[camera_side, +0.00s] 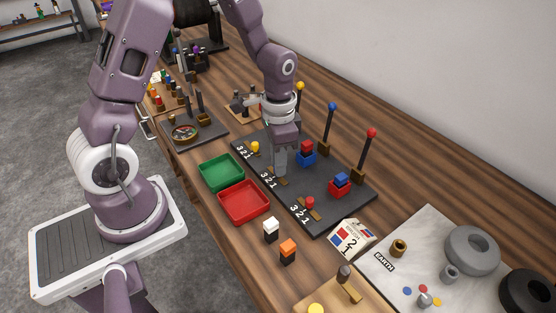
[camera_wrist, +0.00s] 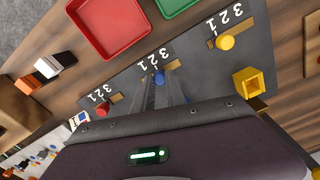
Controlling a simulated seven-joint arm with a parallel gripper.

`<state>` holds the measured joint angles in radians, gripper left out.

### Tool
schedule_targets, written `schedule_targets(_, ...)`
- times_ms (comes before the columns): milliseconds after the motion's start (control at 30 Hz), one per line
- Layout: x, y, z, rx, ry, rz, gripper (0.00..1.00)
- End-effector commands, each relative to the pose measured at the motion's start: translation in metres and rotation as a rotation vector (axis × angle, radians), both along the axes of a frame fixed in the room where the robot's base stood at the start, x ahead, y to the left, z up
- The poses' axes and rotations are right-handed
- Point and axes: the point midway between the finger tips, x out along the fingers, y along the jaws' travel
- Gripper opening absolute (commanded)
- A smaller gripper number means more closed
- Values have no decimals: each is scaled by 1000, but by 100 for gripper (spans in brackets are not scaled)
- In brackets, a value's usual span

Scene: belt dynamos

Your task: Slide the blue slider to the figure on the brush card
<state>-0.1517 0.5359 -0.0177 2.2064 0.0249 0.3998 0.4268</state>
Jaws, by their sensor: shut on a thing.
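The blue slider (camera_wrist: 160,78) is a small round knob on the middle brass slot of the dark panel (camera_side: 325,222). My gripper (camera_side: 279,172) points down over this slot, and its fingers (camera_wrist: 163,92) are shut on the knob. In the side view the fingers hide the blue knob. A 3 2 1 scale (camera_wrist: 153,58) is printed along the slot; I cannot tell exactly which figure the knob is level with. The brush card (camera_side: 350,238) lies at the panel's near right corner. It has blue and red patches and large figures, a 2 and apparently a 1, but their pairing is unclear.
A yellow slider (camera_side: 255,146) and a red slider (camera_side: 310,202) flank the middle slot. Stacked blocks (camera_side: 340,185) and tall posts with coloured balls (camera_side: 331,107) stand behind. Green (camera_side: 221,173) and red trays (camera_side: 243,202) lie in front.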

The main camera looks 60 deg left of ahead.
Motion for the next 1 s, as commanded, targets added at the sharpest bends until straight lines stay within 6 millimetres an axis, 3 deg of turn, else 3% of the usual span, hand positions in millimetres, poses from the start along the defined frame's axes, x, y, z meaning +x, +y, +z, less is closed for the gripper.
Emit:
schedule_targets(200, 1, -23, 1, -1, -3, -3, 0)
schedule_targets(400, 1, -24, 1, -3, -2, -3, 0)
schedule_targets(433, 1, -24, 1, -3, -2, -3, 20)
schedule_targets(533, 1, -24, 1, -3, -2, -3, 39)
schedule_targets(833, 0, -23, 2, -2, -2, -1, 39)
schedule_targets(1000, 2, -22, 32, -1, -8, -1, 39)
